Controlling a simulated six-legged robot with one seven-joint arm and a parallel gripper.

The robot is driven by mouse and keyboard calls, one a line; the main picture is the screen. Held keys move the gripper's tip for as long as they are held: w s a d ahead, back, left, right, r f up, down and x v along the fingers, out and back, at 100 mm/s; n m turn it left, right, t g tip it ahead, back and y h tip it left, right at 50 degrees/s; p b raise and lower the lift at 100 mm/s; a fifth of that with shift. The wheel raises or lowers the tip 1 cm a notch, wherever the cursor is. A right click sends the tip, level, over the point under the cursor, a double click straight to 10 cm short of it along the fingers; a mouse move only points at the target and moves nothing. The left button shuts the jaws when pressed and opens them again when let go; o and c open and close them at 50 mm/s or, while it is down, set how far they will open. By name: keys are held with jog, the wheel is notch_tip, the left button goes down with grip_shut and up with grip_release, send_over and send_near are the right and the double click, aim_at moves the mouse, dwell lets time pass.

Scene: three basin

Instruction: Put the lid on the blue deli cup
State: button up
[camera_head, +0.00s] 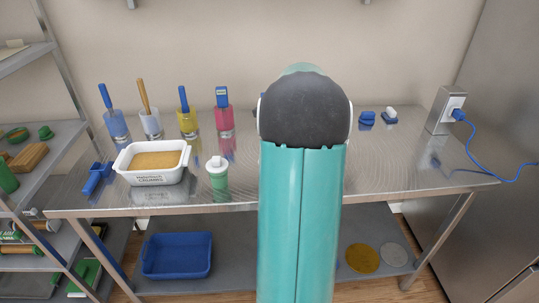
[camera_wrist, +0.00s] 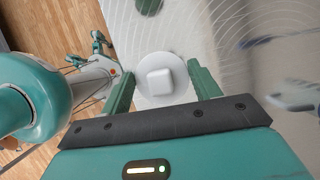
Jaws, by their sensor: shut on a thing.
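In the wrist view, my gripper (camera_wrist: 160,72) has its two green fingers on either side of a round white lid (camera_wrist: 145,91) with a square raised knob. It is shut on the lid, over the steel table top. In the head view my arm hides the gripper and the lid. I cannot make out a blue deli cup for certain in either view; one may be behind my arm. A blue-tinted cup (camera_head: 115,128) at the back left holds a blue-handled tool.
An outlet box (camera_head: 443,108) stands at the right. The front right is clear.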

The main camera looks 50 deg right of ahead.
dwell(0.4)
jog(key=o, duration=1.3)
jog(key=shift+r, duration=2.45)
